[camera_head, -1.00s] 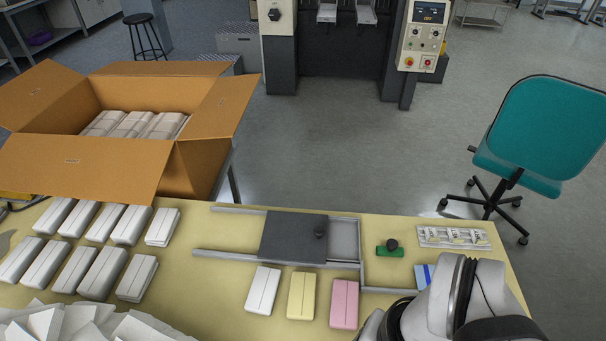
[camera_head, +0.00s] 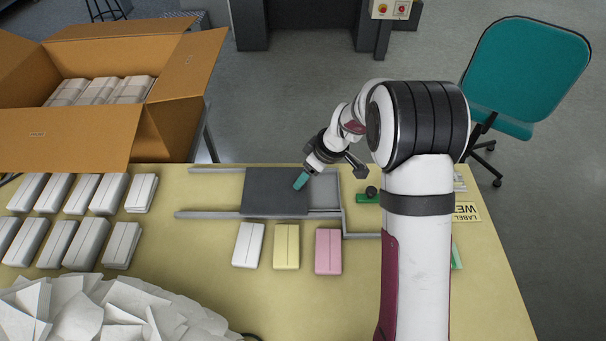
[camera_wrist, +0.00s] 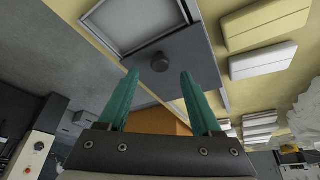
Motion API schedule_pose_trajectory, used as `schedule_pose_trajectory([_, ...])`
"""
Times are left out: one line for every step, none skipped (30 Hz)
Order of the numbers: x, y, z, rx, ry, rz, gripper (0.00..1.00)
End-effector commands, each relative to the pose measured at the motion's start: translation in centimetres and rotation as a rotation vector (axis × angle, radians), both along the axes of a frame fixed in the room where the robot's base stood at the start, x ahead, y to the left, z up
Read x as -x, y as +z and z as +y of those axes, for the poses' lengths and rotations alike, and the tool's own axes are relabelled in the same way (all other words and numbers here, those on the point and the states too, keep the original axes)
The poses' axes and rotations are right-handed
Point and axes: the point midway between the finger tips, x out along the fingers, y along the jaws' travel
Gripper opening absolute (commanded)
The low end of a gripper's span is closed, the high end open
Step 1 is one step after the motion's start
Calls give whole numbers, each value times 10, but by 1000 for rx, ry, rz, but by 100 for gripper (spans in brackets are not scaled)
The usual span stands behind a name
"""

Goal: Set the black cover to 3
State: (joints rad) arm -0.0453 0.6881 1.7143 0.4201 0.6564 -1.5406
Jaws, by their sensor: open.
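The black cover (camera_head: 268,190) is a flat dark plate lying across the grey rails of a frame on the table, over the frame's left and middle part. In the wrist view the cover (camera_wrist: 205,62) carries a round dark knob (camera_wrist: 160,62). My gripper (camera_head: 299,184) is over the cover's right end, with its teal fingers hiding the knob in the head view. In the wrist view my gripper (camera_wrist: 160,75) is open, and the knob appears between and just beyond the fingertips. I cannot tell how far above the knob they are. No number marks are readable.
White (camera_head: 248,245), yellow (camera_head: 286,247) and pink (camera_head: 328,251) packs lie in front of the frame. A green block with a black knob (camera_head: 371,193) is to the right. White packs (camera_head: 85,235) and an open cardboard box (camera_head: 60,140) are at left.

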Motion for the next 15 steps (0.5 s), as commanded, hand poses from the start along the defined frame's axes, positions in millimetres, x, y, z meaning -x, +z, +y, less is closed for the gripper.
schedule_pose_trajectory([-2, -10, 3, 1, 1, 3, 66])
schedule_pose_trajectory([-3, -15, 5, 1, 0, 2, 66])
schedule_pose_trajectory([-5, -20, 7, 1, 0, 1, 66])
schedule_pose_trajectory([-5, -24, 8, 0, 0, 1, 66])
schedule_pose_trajectory([-6, -27, 9, 0, 0, 1, 66])
schedule_pose_trajectory([-7, -29, 10, 1, 0, 1, 66])
schedule_pose_trajectory([-8, -31, 10, 0, -1, 0, 66])
schedule_pose_trajectory([-8, -32, 11, 0, -1, 0, 66])
schedule_pose_trajectory([-8, -33, 11, 0, -1, 0, 66])
schedule_pose_trajectory([-8, -34, 11, 0, -1, 0, 66])
schedule_pose_trajectory([-8, -34, 11, 0, -1, 0, 66])
schedule_pose_trajectory([-8, -34, 11, 0, -1, 0, 66])
schedule_pose_trajectory([-8, -34, 11, 0, -1, 0, 66])
schedule_pose_trajectory([-8, -34, 11, 0, -1, 0, 66])
schedule_pose_trajectory([-8, -34, 11, 0, -1, 0, 66])
